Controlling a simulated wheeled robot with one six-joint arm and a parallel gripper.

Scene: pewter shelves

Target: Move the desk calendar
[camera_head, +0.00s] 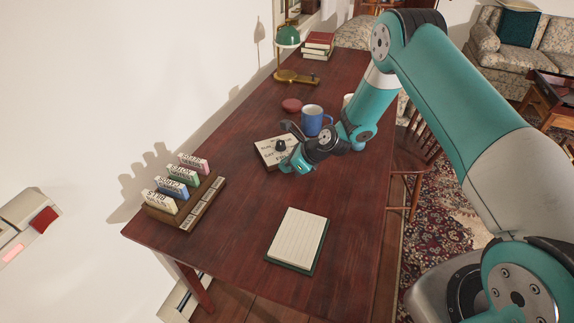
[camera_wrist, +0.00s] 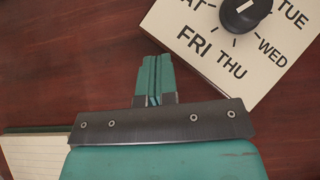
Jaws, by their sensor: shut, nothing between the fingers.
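The desk calendar is a cream block (camera_head: 265,148) with weekday names around a black knob, lying on the dark red desk; its far-side parts are partly hidden by my gripper in the head view. In the wrist view, the calendar (camera_wrist: 222,62) fills the upper right, with FRI, THU, WED and TUE readable. My gripper (camera_head: 285,166) is low over the desk at the calendar's near right side. In the wrist view, my gripper's fingers (camera_wrist: 153,65) are together and empty, beside the calendar's lower left edge. Contact cannot be told.
A lined notepad (camera_head: 298,236) lies in front, a card rack (camera_head: 188,208) to the left. A lamp (camera_head: 288,38) and books (camera_head: 319,45) are at the back. Bare desk lies between rack and notepad.

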